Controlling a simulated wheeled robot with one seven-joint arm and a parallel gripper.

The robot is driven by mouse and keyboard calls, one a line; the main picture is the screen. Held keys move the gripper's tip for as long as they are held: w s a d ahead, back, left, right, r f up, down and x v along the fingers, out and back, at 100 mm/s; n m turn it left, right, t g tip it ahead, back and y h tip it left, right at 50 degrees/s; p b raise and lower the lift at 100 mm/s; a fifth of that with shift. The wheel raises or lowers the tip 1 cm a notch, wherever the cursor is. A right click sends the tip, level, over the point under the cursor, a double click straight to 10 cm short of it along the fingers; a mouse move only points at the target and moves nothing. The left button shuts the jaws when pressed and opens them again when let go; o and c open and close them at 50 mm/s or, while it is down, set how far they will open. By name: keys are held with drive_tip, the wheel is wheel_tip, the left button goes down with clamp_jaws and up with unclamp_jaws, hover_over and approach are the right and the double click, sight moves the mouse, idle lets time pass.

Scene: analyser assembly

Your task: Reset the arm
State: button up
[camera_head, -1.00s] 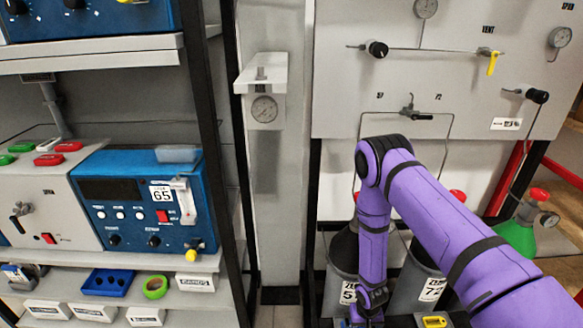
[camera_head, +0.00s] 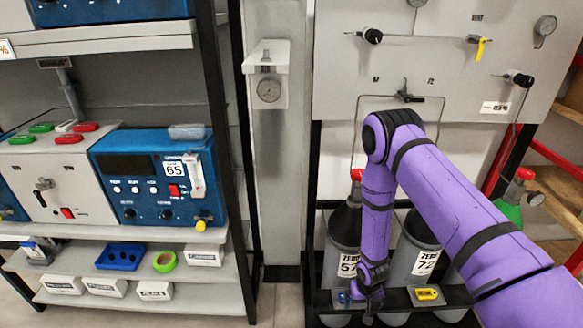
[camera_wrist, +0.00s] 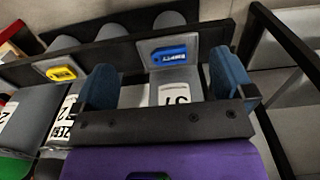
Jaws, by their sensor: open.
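My purple arm (camera_head: 450,195) reaches in from the right, and its forearm hangs down in front of the gas cylinders. My gripper (camera_head: 368,302) is at the arm's lower end, by the cylinder rack, and is small and dark there. In the wrist view its two blue fingers (camera_wrist: 162,85) stand wide apart with nothing held between them. A blue tag (camera_wrist: 168,55) and a yellow tag (camera_wrist: 62,73) sit on the rack beyond the fingers. Whether the fingers touch the rack cannot be told.
Grey cylinders labelled 57 (camera_head: 343,258) and 72 (camera_head: 420,262) stand in the black rack, below a valve panel (camera_head: 440,60). A shelf at left holds a blue analyser (camera_head: 150,185), a blue tray (camera_head: 120,257) and green tape (camera_head: 164,262). A green cylinder (camera_head: 510,208) stands at right.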

drive_tip(key=w+r+t, duration=0.1)
drive_tip(key=w+r, duration=0.3)
drive_tip(key=r, duration=0.6)
drive_tip(key=w+r, duration=0.4)
drive_tip(key=r, duration=0.6)
drive_tip(key=s+d+r+t, duration=0.1)
drive_tip(key=d+r, duration=0.1)
drive_tip(key=r, duration=0.9)
drive_tip(key=s+d+r, duration=0.1)
drive_tip(key=r, duration=1)
drive_tip(key=s+d+r+t, duration=0.1)
drive_tip(key=s+r, duration=0.4)
drive_tip(key=r, duration=0.3)
drive_tip(key=s+d+r+t, duration=0.1)
drive_tip(key=s+d+r, duration=0.1)
drive_tip(key=s+r, duration=1)
drive_tip(key=s, duration=0.3)
drive_tip(key=s+d+r+t, duration=0.1)
drive_tip(key=s+r, duration=0.4)
drive_tip(key=s, duration=0.4)
drive_tip(key=shift+r, duration=0.3)
